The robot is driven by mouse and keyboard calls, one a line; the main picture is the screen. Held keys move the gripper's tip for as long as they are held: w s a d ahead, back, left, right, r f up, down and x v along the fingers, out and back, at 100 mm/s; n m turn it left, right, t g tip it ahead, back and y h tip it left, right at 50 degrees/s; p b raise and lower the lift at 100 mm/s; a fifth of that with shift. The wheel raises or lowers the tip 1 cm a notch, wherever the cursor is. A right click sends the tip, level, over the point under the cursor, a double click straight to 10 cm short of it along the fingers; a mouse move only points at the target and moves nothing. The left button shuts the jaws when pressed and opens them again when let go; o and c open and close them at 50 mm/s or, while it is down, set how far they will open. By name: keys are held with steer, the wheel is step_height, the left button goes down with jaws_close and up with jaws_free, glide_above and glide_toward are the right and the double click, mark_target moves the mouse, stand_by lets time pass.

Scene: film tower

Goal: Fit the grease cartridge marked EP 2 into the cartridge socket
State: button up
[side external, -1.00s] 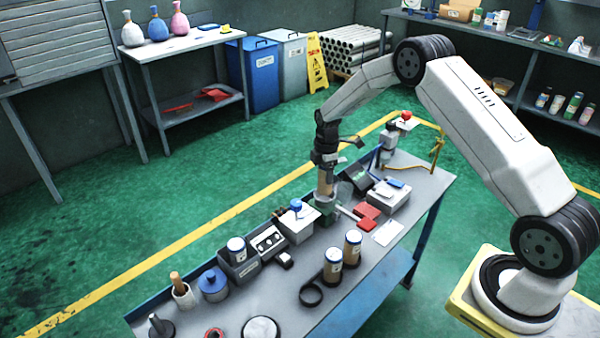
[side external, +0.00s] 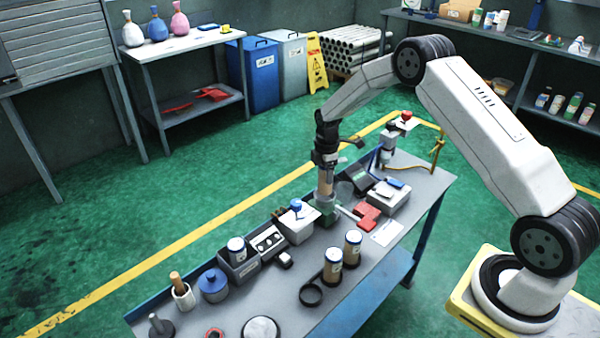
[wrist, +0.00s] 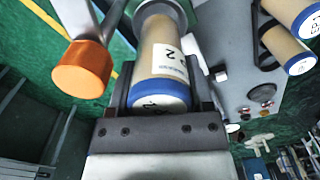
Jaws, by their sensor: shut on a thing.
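My gripper (side external: 326,168) is shut on a tan grease cartridge (side external: 326,186) and holds it upright over the bench. In the wrist view the cartridge (wrist: 166,60) sits between the two dark fingers (wrist: 162,92), blue-rimmed end nearest the camera. Its white label shows a "2"; the rest of the marking is turned away. The green cartridge socket (side external: 325,212) is directly below the cartridge. The cartridge's lower end is at the socket's mouth; how deep it sits I cannot tell.
An orange-ended part (wrist: 82,68) is close left in the wrist view.

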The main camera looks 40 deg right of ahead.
steer(key=shift+f, duration=0.85)
steer(key=o, duration=1.3)
steer(key=shift+o, duration=0.2)
steer(key=shift+r, duration=0.1)
steer(key=shift+r, duration=3.4)
